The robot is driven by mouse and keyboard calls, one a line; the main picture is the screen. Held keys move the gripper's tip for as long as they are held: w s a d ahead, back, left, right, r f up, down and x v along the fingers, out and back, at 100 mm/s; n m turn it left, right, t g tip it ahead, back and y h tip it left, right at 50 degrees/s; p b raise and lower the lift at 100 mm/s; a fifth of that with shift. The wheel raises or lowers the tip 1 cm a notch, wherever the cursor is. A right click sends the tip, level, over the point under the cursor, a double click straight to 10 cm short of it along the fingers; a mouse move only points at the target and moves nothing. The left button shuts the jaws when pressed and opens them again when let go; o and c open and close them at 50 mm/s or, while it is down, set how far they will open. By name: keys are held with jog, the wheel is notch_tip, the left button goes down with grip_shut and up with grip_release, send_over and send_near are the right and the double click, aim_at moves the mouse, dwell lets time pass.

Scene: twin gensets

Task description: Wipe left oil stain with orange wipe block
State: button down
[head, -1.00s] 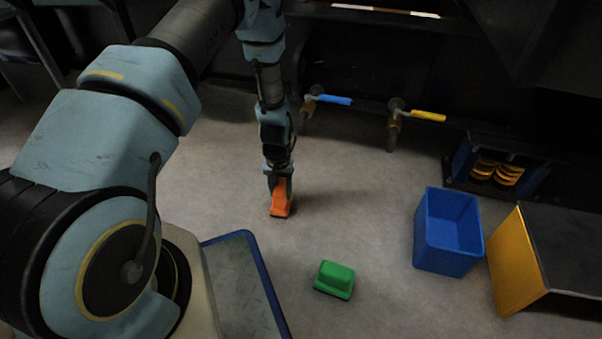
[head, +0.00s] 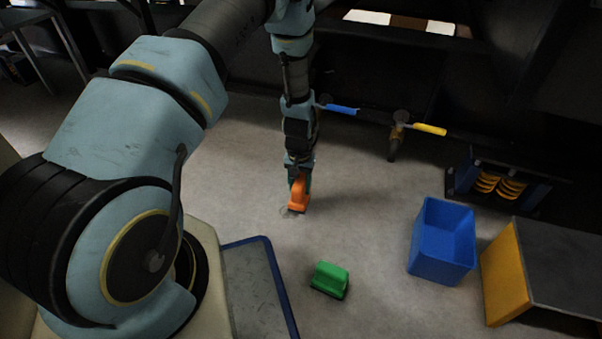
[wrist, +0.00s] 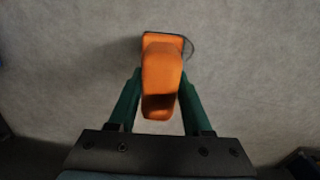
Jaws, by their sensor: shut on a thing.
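The orange wipe block (head: 299,194) is held upright in my gripper (head: 299,181), low over the floor. In the wrist view the block (wrist: 162,75) sits between the two green fingers of my gripper (wrist: 160,88), which are shut on it. The block's dark bottom face is at or very near the floor; I cannot tell if it touches. A faint grey stain (head: 287,212) shows on the floor at the block's lower left in the head view. In the wrist view a thin dark curved edge (wrist: 190,50) shows beside the block's far end.
A green block (head: 329,280) lies on the floor nearer me. A blue bin (head: 425,265) and a yellow-sided box (head: 505,275) stand at right. Pipes with a blue handle (head: 341,111) and a yellow handle (head: 430,129) are behind. Floor around the gripper is clear.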

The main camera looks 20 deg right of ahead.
aim_at(299, 181)
jog(key=shift+r+p, duration=0.95)
jog(key=shift+r, duration=0.55)
